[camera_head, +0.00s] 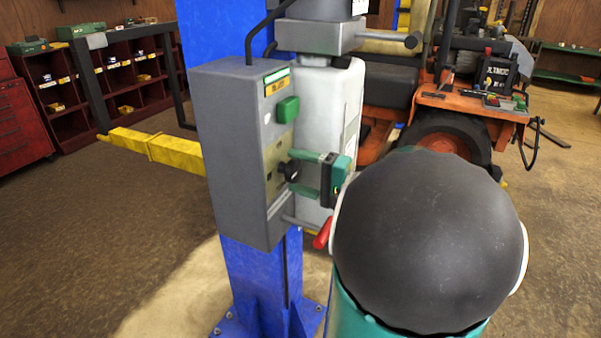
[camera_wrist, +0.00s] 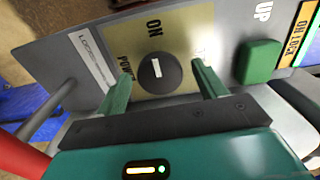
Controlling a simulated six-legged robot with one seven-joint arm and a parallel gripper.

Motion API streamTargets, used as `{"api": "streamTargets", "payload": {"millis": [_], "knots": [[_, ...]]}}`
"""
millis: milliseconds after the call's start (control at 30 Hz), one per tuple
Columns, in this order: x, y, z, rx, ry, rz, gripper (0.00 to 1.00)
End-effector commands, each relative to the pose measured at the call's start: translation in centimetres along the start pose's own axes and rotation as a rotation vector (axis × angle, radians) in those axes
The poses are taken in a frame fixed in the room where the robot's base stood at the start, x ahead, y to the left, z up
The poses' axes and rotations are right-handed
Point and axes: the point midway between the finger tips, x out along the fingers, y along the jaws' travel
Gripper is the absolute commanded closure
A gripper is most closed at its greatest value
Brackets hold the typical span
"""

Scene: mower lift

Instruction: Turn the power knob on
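The black round power knob (camera_wrist: 157,73) sits on a tan label plate (camera_wrist: 180,30) on the grey control box (camera_head: 228,150). Its white mark stands about upright in the wrist view, where the word ON shows above the knob and POWER to its left. The knob (camera_head: 290,171) is partly hidden in the head view. My gripper (camera_wrist: 161,66) is open, with one green finger on each side of the knob. In the wrist view gaps show between both fingers and the knob; contact is not visible. The right finger covers part of another label.
A green button (camera_head: 288,109) is on the box above the knob; it also shows in the wrist view (camera_wrist: 259,62). A red-tipped lever (camera_head: 322,233) is below the gripper. The blue post (camera_head: 250,275) carries the box. An orange mower (camera_head: 440,115) stands behind at right.

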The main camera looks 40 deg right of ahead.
Motion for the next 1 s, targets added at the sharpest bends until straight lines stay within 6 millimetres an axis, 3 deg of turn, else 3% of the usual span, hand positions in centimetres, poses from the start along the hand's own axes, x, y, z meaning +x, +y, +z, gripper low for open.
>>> {"api": "streamTargets", "payload": {"millis": [367, 800, 1000], "knots": [[-0.8, 0.0, 0.0, 0.000, 0.000, -0.001, 0.30], [-9.7, 0.0, -0.1, 0.001, 0.003, 0.001, 0.30], [-12.8, 0.0, -0.1, 0.002, 0.001, 0.000, 0.30]]}}
